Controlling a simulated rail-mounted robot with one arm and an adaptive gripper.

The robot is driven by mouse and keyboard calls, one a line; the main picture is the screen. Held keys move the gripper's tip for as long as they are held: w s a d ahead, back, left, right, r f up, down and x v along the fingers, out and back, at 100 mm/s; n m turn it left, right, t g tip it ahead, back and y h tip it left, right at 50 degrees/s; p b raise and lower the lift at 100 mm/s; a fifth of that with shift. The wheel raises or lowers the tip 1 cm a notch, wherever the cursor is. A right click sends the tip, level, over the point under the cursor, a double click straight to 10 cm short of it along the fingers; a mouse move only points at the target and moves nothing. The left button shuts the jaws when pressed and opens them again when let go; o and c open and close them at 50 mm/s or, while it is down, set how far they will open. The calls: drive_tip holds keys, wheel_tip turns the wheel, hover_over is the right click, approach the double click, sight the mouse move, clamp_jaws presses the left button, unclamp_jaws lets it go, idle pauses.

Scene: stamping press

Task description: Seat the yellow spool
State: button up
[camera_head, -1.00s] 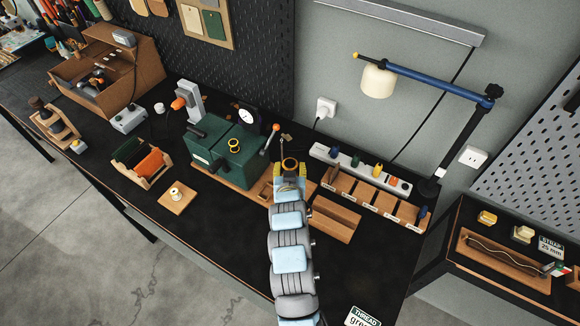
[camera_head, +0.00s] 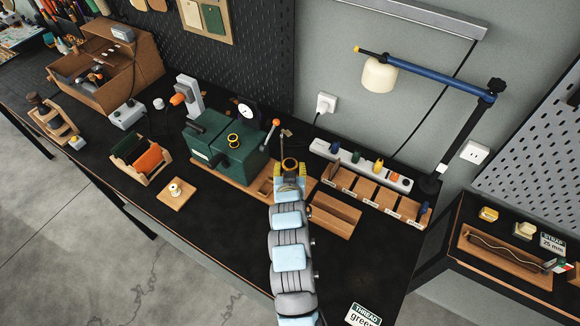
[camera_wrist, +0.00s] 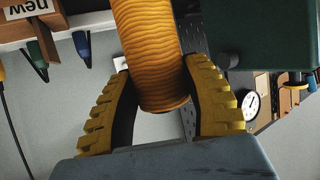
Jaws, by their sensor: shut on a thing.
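The yellow spool (camera_wrist: 150,55), a ribbed orange-yellow cylinder, sits between the two yellow ridged fingers of my gripper (camera_wrist: 162,100) in the wrist view. My gripper is shut on it; the upper end of the spool runs out of that frame. In the head view my gripper (camera_head: 290,172) is over the bench, right of the green machine (camera_head: 226,150), with the spool's orange top (camera_head: 290,162) showing between the fingers. What lies directly under my gripper is hidden by my arm.
A wooden divided tray (camera_head: 365,192) and a white strip with coloured pieces (camera_head: 362,167) stand to the right. A ball-topped lever (camera_head: 270,135) rises just left of my gripper. A white spool (camera_head: 175,190) stands on a wooden plate.

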drive_tip(key=shift+f+b, duration=0.6)
drive_tip(key=shift+f, duration=1.05)
drive_tip(key=o, duration=1.2)
drive_tip(key=shift+o, duration=0.2)
drive_tip(key=shift+s, duration=0.1)
drive_tip(key=v, duration=1.1)
drive_tip(key=shift+s+r, duration=0.25)
drive_tip(key=shift+s, duration=0.1)
